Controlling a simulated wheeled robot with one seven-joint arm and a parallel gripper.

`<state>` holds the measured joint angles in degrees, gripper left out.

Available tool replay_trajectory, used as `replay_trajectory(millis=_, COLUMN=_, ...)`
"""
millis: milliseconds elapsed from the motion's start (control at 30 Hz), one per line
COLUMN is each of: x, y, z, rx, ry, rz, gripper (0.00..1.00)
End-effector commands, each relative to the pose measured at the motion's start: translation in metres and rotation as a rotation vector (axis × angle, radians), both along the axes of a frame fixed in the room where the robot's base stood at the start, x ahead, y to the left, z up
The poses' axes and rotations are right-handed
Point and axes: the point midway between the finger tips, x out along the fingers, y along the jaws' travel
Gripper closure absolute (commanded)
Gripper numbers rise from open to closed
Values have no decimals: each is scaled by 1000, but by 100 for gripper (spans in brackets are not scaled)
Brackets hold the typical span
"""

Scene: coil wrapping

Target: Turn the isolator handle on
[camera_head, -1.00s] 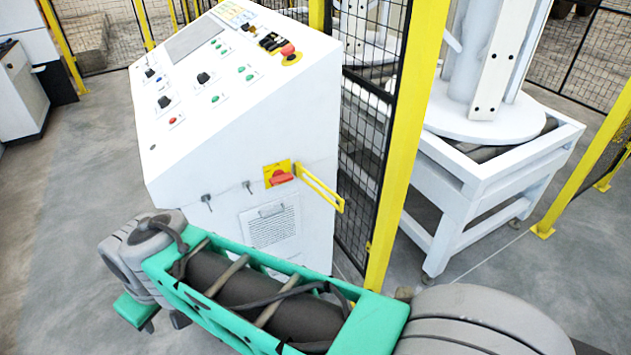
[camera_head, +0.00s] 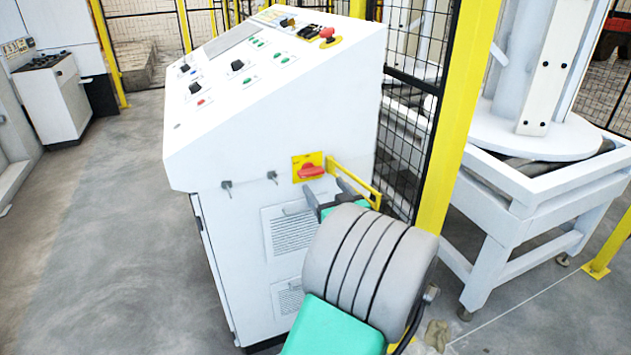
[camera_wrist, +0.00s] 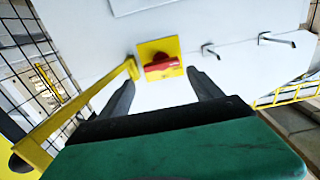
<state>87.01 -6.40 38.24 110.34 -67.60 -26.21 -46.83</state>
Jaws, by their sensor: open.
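The isolator handle (camera_head: 311,171) is a red knob on a yellow plate (camera_head: 300,160), on the side face of the white control cabinet. The handle lies roughly level, slightly tilted. In the wrist view the red handle (camera_wrist: 161,66) appears just beyond and between my fingertips. My gripper (camera_wrist: 165,80) is open and empty, with its two dark fingers pointing at the plate, apart from the handle. In the head view my gripper (camera_head: 338,184) is just right of and below the handle, partly hidden by my own wrist.
A yellow bar (camera_head: 352,182) juts from the cabinet (camera_head: 235,210) just right of the handle, close to my gripper. Two small hooks (camera_head: 249,181) stick out on the left. A mesh fence with a yellow post (camera_head: 455,120) stands to the right. The floor (camera_head: 110,200) at left is clear.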

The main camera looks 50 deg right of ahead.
Motion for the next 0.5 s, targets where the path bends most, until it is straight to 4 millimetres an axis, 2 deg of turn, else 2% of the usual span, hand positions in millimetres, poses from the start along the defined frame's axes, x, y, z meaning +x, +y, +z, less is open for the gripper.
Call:
replay_trajectory(millis=300, x=52, y=-27, z=2, rx=0, ry=1, rz=7, gripper=25)
replay_trajectory(millis=500, x=64, y=-35, z=1, rx=1, ry=1, rz=5, gripper=25)
